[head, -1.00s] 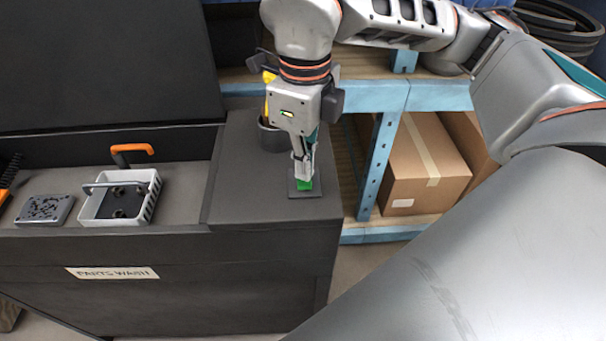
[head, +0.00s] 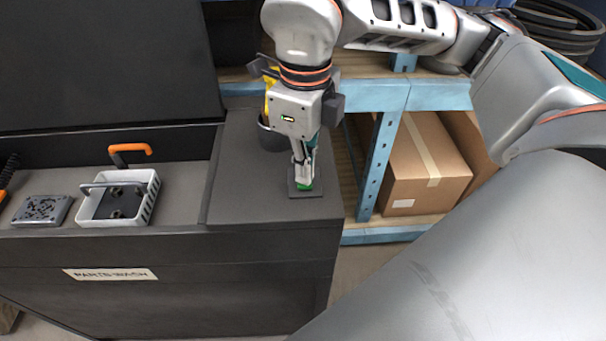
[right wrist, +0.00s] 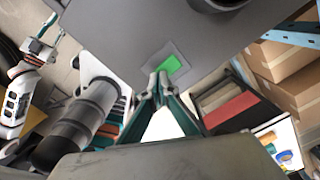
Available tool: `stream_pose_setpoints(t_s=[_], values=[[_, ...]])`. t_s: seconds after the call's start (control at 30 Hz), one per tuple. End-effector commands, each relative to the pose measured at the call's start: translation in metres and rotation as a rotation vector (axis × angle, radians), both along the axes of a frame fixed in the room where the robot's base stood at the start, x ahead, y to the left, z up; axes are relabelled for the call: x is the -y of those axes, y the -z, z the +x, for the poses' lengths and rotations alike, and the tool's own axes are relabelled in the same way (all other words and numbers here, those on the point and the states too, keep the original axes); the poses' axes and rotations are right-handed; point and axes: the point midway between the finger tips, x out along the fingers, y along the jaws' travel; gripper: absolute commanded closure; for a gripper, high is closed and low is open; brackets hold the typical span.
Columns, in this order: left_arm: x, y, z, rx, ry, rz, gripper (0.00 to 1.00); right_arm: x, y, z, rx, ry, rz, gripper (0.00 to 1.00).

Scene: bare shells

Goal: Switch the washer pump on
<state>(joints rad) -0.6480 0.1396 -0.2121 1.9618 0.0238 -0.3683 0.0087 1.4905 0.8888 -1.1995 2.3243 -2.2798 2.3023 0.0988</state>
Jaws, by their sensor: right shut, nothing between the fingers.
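The parts washer (head: 180,260) is a dark grey cabinet with a "PARTS WASH" label (head: 110,274). On its right-hand top sits a dark square switch plate (head: 317,191) with a green rocker (head: 306,185). In the right wrist view the green rocker (right wrist: 173,64) lies just beyond the fingertips. My right gripper (head: 303,182) is shut and empty, pointing down with its tips at the rocker and partly covering it. I cannot tell if the tips touch it. In the right wrist view the right gripper's tips (right wrist: 158,78) meet beside the plate. My left gripper is not seen in the head view.
A dark cup (head: 270,136) with something yellow stands behind the plate. A blue shelf (head: 385,150) with cardboard boxes (head: 425,165) stands at the right.

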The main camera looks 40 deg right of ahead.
Motion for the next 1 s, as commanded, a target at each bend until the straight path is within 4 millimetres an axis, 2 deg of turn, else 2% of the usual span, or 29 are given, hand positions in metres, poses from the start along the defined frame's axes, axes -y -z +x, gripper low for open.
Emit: stream_pose_setpoints(t_s=[0.8, 1.0], values=[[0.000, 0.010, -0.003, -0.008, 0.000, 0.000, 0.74, 0.000, 0.012, 0.000, -0.001, -0.001, 0.000, 1.00], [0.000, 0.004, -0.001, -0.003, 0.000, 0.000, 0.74, 0.000, 0.006, 0.000, 0.001, 0.000, 0.000, 1.00]])
